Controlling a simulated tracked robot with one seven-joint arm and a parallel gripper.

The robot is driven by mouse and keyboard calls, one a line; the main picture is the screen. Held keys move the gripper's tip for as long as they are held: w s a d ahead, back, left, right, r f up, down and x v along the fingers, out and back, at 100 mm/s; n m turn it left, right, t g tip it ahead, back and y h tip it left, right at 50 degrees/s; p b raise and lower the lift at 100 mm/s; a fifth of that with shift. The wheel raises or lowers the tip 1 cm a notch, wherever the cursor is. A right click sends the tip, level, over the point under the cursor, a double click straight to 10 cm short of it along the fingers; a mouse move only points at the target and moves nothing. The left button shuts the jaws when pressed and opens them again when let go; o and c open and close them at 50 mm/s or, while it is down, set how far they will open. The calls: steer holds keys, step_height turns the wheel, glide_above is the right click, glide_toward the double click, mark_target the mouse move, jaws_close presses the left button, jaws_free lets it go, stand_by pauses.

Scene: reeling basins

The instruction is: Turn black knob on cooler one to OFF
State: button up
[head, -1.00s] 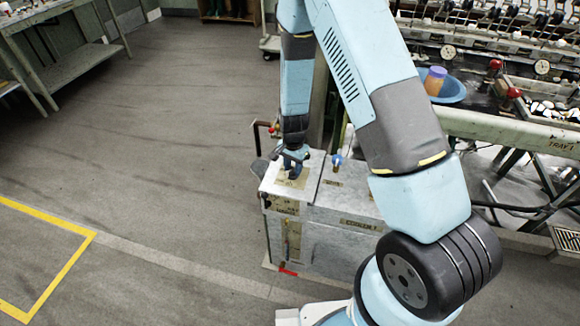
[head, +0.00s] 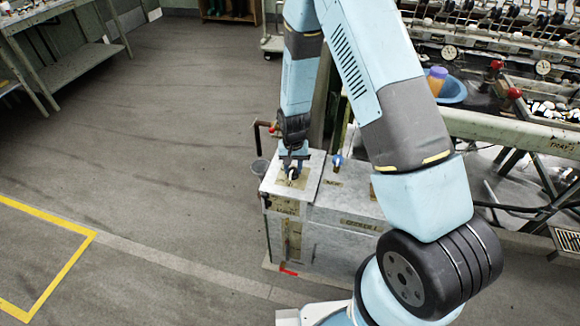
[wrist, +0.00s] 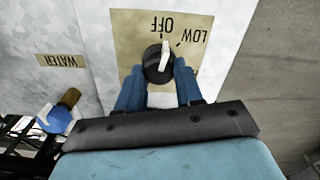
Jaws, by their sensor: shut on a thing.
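The cooler (head: 340,245) is a pale grey box on the floor, with an upside-down label on its near side. Its black knob (wrist: 157,66) has a white pointer and sits on a tan plate (wrist: 128,28) marked OFF and LOW. In the wrist view the white pointer points up toward the OFF lettering. My gripper (wrist: 160,75) has a blue finger on either side of the knob and is shut on it. In the head view my gripper (head: 293,168) is at the cooler's top, and the knob is mostly hidden there.
A blue-handled tap (head: 337,160) stands beside the plate, near a WATER label (wrist: 60,60). A green beam (head: 500,130) and reeling machinery lie to the right. Open floor (head: 170,150) is to the left.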

mark_target(293, 169)
steer(key=shift+w+a+r+n, duration=0.1)
steer(key=shift+w+a+n, duration=0.05)
steer(key=shift+n, duration=0.5)
steer(key=shift+w+a+r+n, duration=0.1)
steer(key=shift+n, duration=0.55)
steer(key=o, duration=1)
steer(key=shift+s+d+f, duration=0.15)
steer(key=shift+d, duration=0.05)
steer(key=shift+o, duration=0.2)
step_height(293, 169, up, 14)
steer(key=shift+f, duration=0.15)
